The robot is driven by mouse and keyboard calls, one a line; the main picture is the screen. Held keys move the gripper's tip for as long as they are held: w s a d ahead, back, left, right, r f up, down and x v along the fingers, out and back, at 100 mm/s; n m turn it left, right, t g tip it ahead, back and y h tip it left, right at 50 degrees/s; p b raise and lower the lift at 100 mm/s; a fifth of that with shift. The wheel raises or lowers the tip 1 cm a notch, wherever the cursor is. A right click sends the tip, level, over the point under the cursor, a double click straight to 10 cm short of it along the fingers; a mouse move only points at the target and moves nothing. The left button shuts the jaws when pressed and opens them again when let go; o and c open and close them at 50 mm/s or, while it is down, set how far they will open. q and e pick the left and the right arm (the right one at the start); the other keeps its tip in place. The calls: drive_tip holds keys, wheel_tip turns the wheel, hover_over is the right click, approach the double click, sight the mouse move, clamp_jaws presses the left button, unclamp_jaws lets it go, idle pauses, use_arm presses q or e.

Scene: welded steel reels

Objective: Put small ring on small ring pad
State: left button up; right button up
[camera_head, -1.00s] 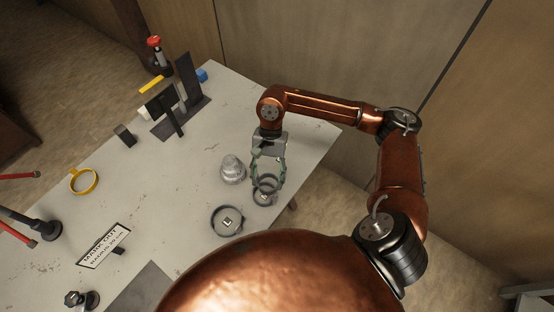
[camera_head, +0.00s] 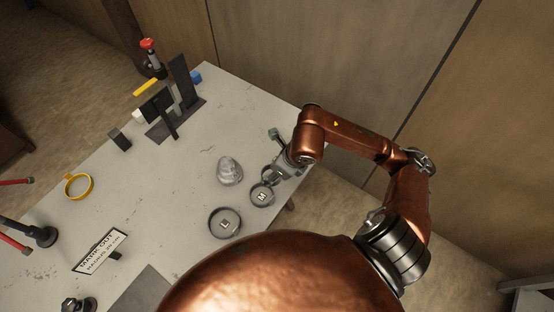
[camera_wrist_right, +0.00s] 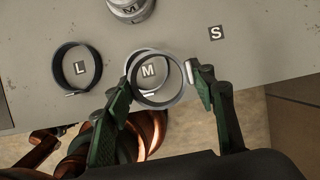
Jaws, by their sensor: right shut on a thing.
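My right gripper (camera_wrist_right: 160,83) is shut on a thin grey ring (camera_wrist_right: 174,98), the small ring, held between its fingertips. In the wrist view the held ring overlaps the M pad (camera_wrist_right: 148,70) and the ring around it. The small ring pad, marked S (camera_wrist_right: 215,33), shows bare on the table to the right of the held ring. In the head view my right gripper (camera_head: 275,163) is at the table's right edge, beyond the M pad (camera_head: 262,196); I cannot make out the S pad there. My left gripper is not in view.
A dark ring surrounds the L pad (camera_head: 225,223). A silver stepped cone (camera_head: 229,171) stands close to the M pad. The middle of the table (camera_head: 160,190) is clear.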

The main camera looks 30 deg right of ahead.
drive_tip(key=w+d+f, duration=0.2)
drive_tip(key=w+f, duration=0.1)
drive_tip(key=w+d+f, duration=0.3)
drive_tip(key=w, duration=0.1)
drive_tip(key=w+d+f+b, duration=0.1)
drive_tip(key=w+d+f, duration=0.2)
drive_tip(key=shift+w+d, duration=0.1)
drive_tip(key=shift+w, duration=0.05)
drive_tip(key=shift+w+d+f, duration=0.15)
drive_tip(key=shift+f, duration=0.85)
drive_tip(key=shift+w+d+f, duration=0.1)
drive_tip(key=shift+w+f, duration=0.05)
drive_tip(key=shift+f, duration=0.8)
drive_tip(key=o, duration=1.3)
drive_tip(key=shift+f, duration=0.1)
drive_tip(key=v, duration=1.2)
drive_tip(key=shift+p, duration=0.4)
